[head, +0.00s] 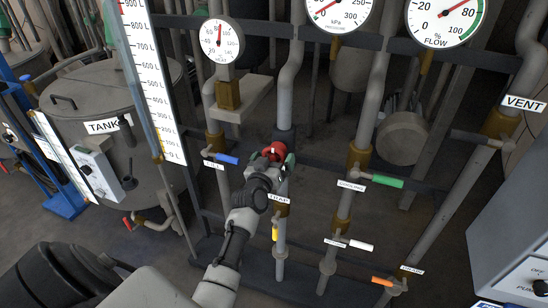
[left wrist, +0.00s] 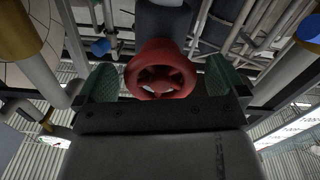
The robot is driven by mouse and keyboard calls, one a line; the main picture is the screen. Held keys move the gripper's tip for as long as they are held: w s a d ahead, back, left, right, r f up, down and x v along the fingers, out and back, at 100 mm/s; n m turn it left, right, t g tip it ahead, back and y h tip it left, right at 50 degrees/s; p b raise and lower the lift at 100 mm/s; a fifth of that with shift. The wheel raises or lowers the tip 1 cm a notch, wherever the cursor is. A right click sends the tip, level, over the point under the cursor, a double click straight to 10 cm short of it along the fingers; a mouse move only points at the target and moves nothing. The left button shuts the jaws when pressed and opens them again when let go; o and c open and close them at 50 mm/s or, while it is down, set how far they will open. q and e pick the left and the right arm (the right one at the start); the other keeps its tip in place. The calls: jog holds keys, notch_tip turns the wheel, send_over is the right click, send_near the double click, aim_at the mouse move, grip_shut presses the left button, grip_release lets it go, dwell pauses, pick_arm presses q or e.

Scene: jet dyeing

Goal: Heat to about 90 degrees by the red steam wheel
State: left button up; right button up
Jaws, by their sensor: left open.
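The red steam wheel (head: 274,151) sits on a grey vertical pipe in the middle of the head view. My left gripper (head: 275,158) is open at the wheel and partly hides it. In the left wrist view the wheel (left wrist: 161,72) lies between the two green finger pads (left wrist: 161,80), with a gap on each side. A round dial (head: 222,41), likely the temperature gauge, hangs above; its red needle points almost straight up, and its numbers are too small to read surely. My right gripper is not in view.
Close by are valves with blue (head: 227,159), green (head: 387,182), yellow (head: 275,233), white (head: 361,246) and orange (head: 382,281) handles. Pressure (head: 338,12) and flow (head: 446,20) gauges hang above. A grey tank (head: 90,103) stands left; a control box (head: 515,245) stands right.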

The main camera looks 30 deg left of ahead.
pick_arm(q)
jog(key=shift+w, duration=0.3)
jog(key=c, duration=0.9)
jog(key=shift+n, duration=0.4)
jog(key=n+p, duration=0.1)
jog(key=n, duration=0.3)
jog(key=shift+d+r, duration=0.1)
jog(key=n, duration=0.5)
jog(key=shift+p, duration=0.3)
